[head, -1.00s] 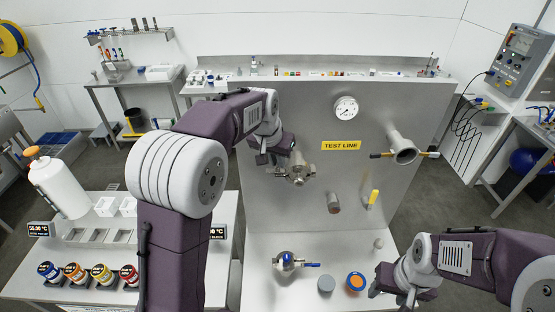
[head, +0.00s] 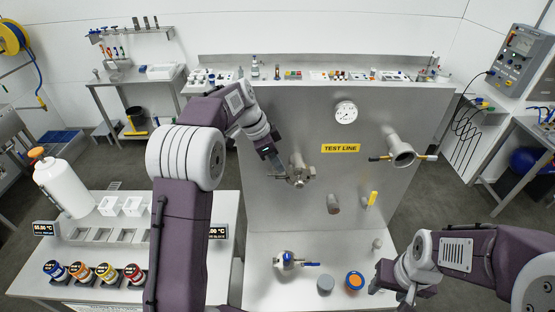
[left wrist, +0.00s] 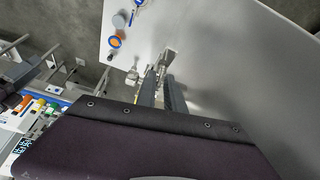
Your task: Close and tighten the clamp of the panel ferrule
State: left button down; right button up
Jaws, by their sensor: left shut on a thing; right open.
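The metal clamp (head: 299,172) sits on the panel ferrule, left of the TEST LINE label on the upright steel panel. My left gripper (head: 284,175) reaches it from the left and is shut on a part of the clamp. Which part lies between the fingers is too small to tell. In the left wrist view both dark fingers (left wrist: 161,80) point away, with metal parts of the clamp (left wrist: 134,75) around their tips. My right gripper (head: 404,294) is open and empty at the lower right, beside the bench top and away from the panel.
A blue-handled valve (head: 288,261), a grey cap (head: 325,284) and an orange-blue ring (head: 355,281) lie on the bench below.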

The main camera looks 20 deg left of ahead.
pick_arm(q)
jog(key=shift+w+m+g+p, duration=0.1)
jog(key=shift+m+g+p, duration=0.7)
jog(key=shift+m+p, duration=0.95)
jog(key=shift+m+b, duration=0.35)
jog(key=shift+m, duration=0.1)
jog(key=c, duration=1.6)
grip_release()
jog(key=shift+c, duration=0.2)
jog(key=r+b, duration=0.1)
jog(key=r, duration=0.3)
jog(key=shift+d+b, duration=0.2)
jog(key=shift+b, duration=0.1)
jog(key=s+d+r+b, duration=0.1)
jog(key=s+d+r, duration=0.2)
jog(key=d+r, duration=0.4)
jog(key=d, duration=0.4)
